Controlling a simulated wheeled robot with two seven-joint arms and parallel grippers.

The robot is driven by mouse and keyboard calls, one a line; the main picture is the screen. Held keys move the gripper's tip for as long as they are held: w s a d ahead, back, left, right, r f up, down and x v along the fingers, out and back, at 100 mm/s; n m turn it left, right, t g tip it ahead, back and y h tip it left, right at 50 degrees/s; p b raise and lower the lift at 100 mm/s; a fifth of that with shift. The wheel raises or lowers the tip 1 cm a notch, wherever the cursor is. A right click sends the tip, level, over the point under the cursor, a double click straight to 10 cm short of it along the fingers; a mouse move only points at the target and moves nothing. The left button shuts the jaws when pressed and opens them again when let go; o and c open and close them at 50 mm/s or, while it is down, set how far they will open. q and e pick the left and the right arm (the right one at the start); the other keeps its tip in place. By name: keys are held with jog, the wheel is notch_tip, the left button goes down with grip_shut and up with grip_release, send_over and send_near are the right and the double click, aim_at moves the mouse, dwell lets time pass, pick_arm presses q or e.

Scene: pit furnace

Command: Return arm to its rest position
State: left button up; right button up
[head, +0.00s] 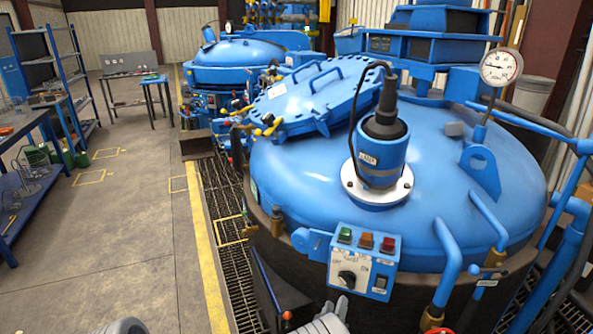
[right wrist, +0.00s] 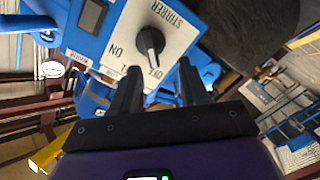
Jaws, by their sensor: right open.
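My right gripper (head: 341,305) shows at the bottom of the head view, just below the blue control box (head: 377,248). In the right wrist view its two dark fingers (right wrist: 160,69) are apart with nothing held between them. The black stirrer knob (right wrist: 150,42) lies beyond the fingertips, on a white plate marked STIRRER, ON and OFF. The knob also shows in the head view (head: 347,278). I cannot tell whether a finger touches the box. Only a grey rounded piece of my left arm shows at the bottom left; its gripper is out of view.
The box is mounted on the front of a large blue furnace lid (head: 450,190) with pipes and a gauge (head: 501,67). A blue hatch (head: 310,95) stands tilted behind. A floor grating (head: 235,240) runs along the left. Open concrete floor lies farther left, before a workbench (head: 20,130).

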jog(key=s+d+f+m+g+y, duration=0.1)
jog(key=s+f+m+g+y, duration=0.2)
jog(key=s+f, duration=0.45)
jog(key=s+d+f+m+g+y, duration=0.15)
jog(key=s+f+g, duration=0.4)
jog(key=f, duration=0.55)
jog(key=s+a+f+m+g+y, duration=0.1)
jog(key=s+a+g+y, duration=0.2)
jog(key=s, duration=0.5)
jog(key=s+a+f+m+g+y, duration=0.1)
jog(key=s+a+g+y, duration=0.2)
jog(key=s, duration=0.6)
jog(key=shift+s+a+f+g+y, duration=0.2)
jog(key=shift+a+f+g+y, duration=0.15)
jog(key=shift+g, duration=0.1)
jog(key=shift+d+m, duration=0.2)
jog(key=shift+m, duration=0.05)
